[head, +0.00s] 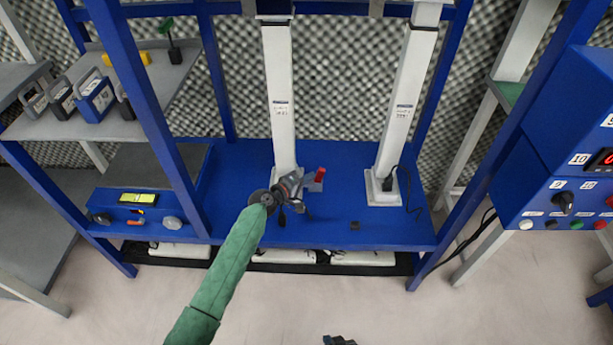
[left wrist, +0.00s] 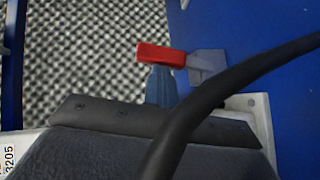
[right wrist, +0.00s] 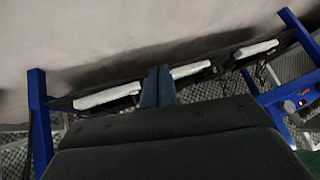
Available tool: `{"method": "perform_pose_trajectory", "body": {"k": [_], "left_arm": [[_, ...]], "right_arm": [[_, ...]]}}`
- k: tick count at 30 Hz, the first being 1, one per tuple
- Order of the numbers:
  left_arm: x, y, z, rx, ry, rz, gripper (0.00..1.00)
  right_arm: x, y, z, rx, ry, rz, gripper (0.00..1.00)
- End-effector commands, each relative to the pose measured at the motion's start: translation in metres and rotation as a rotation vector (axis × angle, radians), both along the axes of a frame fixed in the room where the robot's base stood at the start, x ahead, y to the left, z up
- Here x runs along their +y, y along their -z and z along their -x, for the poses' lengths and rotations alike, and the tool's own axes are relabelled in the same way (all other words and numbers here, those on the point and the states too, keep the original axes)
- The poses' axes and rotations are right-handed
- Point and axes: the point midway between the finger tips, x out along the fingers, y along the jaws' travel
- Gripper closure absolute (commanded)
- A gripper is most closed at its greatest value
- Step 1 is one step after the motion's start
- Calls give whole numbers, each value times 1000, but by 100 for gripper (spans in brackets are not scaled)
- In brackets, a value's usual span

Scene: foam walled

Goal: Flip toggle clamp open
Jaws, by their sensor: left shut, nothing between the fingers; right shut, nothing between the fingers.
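The toggle clamp's red handle (head: 319,175) shows on the blue bench, just right of the base of the left white column. In the left wrist view the red handle (left wrist: 160,54) lies across the tips of my left gripper (left wrist: 160,82), with a grey metal clamp part (left wrist: 207,64) beside it. My left gripper (head: 303,181) is shut and empty, close to the handle; I cannot tell whether they touch. The clamp's lower part is largely hidden. My right gripper (head: 338,341) is at the bottom edge of the head view. It is shut and empty in the right wrist view (right wrist: 158,84).
Two white columns (head: 280,95) (head: 405,90) stand on the blue bench (head: 335,228). A blue control panel (head: 560,160) is at far right. A dark cable crosses the left wrist view.

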Motion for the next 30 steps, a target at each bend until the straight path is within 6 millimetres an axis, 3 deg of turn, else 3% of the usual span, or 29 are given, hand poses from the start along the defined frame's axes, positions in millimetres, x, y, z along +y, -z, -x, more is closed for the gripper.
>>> {"method": "perform_pose_trajectory", "body": {"k": [10,11,20,24,30], "left_arm": [[-5,-5,0,1,0,-69,100],[-6,-5,0,1,0,-76,100],[-14,-9,0,1,1,-170,100],[-18,-10,0,0,0,-225,100],[-24,-8,0,0,0,-293,100]], "right_arm": [[0,-22,0,16,-5,4,100],[0,-32,-1,22,-7,5,100],[1,-146,-15,101,-41,14,100],[-2,-210,-14,153,-62,24,100],[-8,-283,-4,218,-89,41,100]]}}
